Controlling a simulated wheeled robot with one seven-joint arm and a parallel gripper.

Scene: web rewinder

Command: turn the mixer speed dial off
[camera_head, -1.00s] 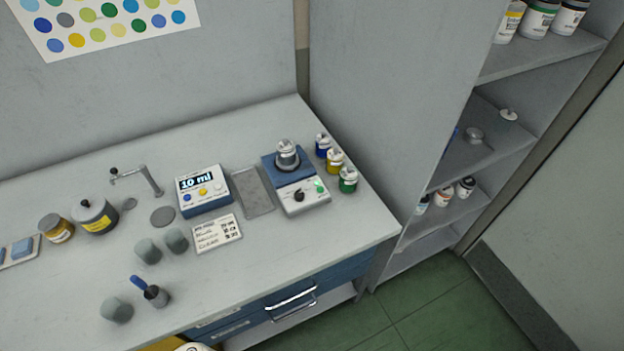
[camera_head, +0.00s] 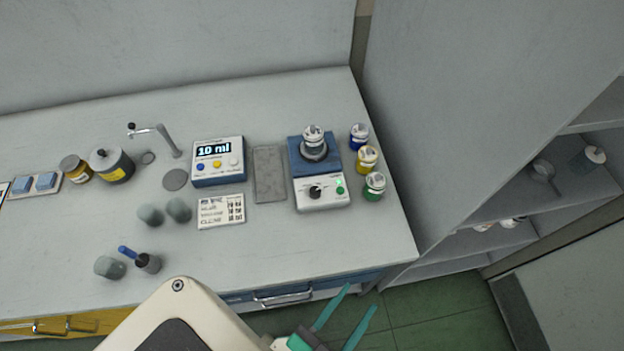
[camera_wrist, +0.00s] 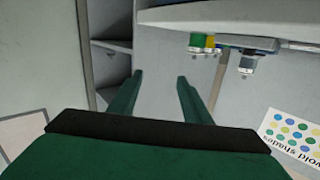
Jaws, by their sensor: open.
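The mixer (camera_head: 316,170) is a blue and white machine at the right part of the counter. Its black speed dial (camera_head: 315,192) sits on the white front panel, beside a green button (camera_head: 340,190) and a small lit green light. A lidded grey container (camera_head: 313,140) stands on top of the mixer. My gripper (camera_head: 356,308) has green fingers, spread open and empty. In the head view it is in front of the counter's edge, below and right of the mixer, apart from the dial. The wrist view shows the open fingers (camera_wrist: 153,92) with nothing between them.
Blue, yellow and green jars (camera_head: 367,159) stand close to the mixer's right. A grey tray (camera_head: 269,174) and a "10 ml" dispenser (camera_head: 218,161) are to its left. A label card (camera_head: 221,211) lies in front. A tall cabinet side (camera_head: 430,110) rises at the right. The front right counter is clear.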

